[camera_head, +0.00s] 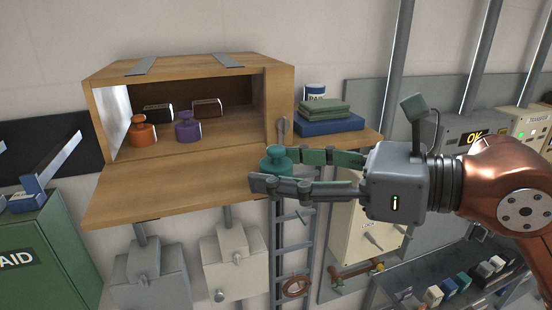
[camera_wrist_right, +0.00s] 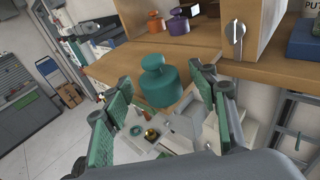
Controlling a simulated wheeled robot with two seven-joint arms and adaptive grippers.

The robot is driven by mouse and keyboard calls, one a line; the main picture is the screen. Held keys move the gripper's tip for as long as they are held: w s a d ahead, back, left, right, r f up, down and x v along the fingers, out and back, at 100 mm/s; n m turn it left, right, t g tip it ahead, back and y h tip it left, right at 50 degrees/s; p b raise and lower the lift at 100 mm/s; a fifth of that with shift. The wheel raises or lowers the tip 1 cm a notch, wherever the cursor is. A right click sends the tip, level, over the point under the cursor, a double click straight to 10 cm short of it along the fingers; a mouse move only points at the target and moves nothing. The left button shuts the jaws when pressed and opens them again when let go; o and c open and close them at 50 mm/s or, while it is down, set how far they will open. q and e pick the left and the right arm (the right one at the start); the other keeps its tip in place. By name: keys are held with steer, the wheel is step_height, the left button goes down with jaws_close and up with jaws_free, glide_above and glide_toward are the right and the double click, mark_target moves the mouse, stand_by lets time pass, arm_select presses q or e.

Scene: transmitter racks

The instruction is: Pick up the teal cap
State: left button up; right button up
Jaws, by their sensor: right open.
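The teal cap (camera_head: 276,158) is a squat teal body with a knob on top. It stands upright at the right end of the lowered wooden flap (camera_head: 170,192), near its edge. My right gripper (camera_head: 283,170) reaches in from the right with its fingers open around the cap. In the right wrist view the cap (camera_wrist_right: 160,84) sits between the two spread green-padded fingers, with a visible gap on each side. In the head view the near finger hides the cap's lower part. My left gripper is not in view.
An orange cap (camera_head: 142,132) and a purple cap (camera_head: 188,128) stand inside the open wooden cabinet (camera_head: 190,68). Blue and green books (camera_head: 330,122) lie on the shelf to its right. A ladder (camera_head: 292,245) stands below.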

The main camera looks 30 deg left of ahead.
steer(key=shift+a+f, duration=0.15)
steer(key=shift+a, duration=0.5)
steer(key=shift+d, duration=0.15)
steer(key=c, duration=1)
steer(key=shift+c, duration=0.2)
